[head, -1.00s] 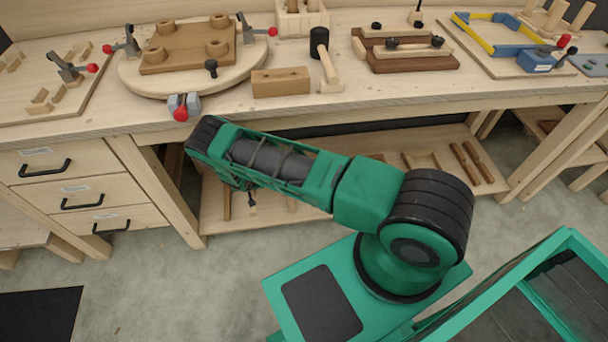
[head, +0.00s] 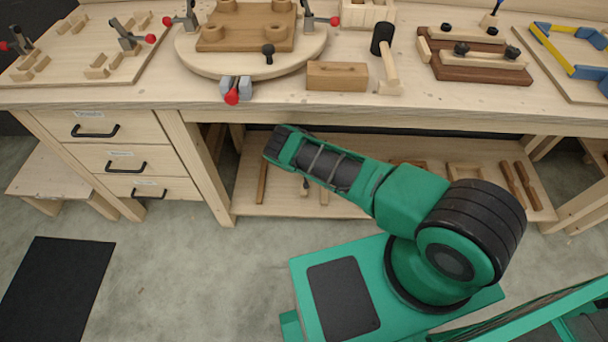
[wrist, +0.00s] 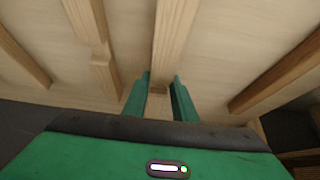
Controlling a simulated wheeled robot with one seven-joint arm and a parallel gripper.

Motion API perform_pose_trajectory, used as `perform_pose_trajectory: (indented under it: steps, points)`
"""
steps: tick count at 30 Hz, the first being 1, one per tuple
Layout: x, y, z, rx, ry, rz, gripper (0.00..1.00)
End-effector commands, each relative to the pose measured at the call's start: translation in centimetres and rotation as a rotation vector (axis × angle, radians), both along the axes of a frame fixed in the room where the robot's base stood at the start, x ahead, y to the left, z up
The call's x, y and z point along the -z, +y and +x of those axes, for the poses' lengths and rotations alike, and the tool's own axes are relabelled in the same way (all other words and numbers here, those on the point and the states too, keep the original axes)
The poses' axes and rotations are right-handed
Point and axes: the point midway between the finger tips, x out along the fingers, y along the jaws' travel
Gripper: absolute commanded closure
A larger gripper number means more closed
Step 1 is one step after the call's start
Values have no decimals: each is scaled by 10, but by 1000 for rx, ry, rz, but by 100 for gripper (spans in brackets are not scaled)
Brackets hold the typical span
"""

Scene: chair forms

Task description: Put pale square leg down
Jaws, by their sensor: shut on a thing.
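In the wrist view, my gripper (wrist: 160,88) has its two green fingers shut on the pale square leg (wrist: 158,106). In the head view the gripper and the leg are hidden behind my green arm, which reaches toward the lower shelf (head: 400,205) under the bench.
Several wooden sticks lie on the lower shelf, one at its left (head: 262,180) and dark brown ones (head: 512,187) at its right. The bench top (head: 450,110) overhangs the shelf. A drawer unit (head: 120,160) stands left. A black mat (head: 55,285) lies on the floor.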

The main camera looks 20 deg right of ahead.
Motion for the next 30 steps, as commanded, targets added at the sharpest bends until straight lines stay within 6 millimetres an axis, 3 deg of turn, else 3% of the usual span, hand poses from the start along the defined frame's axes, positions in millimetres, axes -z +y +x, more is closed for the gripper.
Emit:
perform_pose_trajectory:
  steps: [7,19,20,21,30]
  points:
    - [25,-1,0,-1,0,0,100]
    - [29,-3,0,3,1,1,100]
    - [29,-3,-1,3,1,1,68]
    - [29,-3,-1,4,1,0,58]
    - [29,-7,-1,7,2,-1,56]
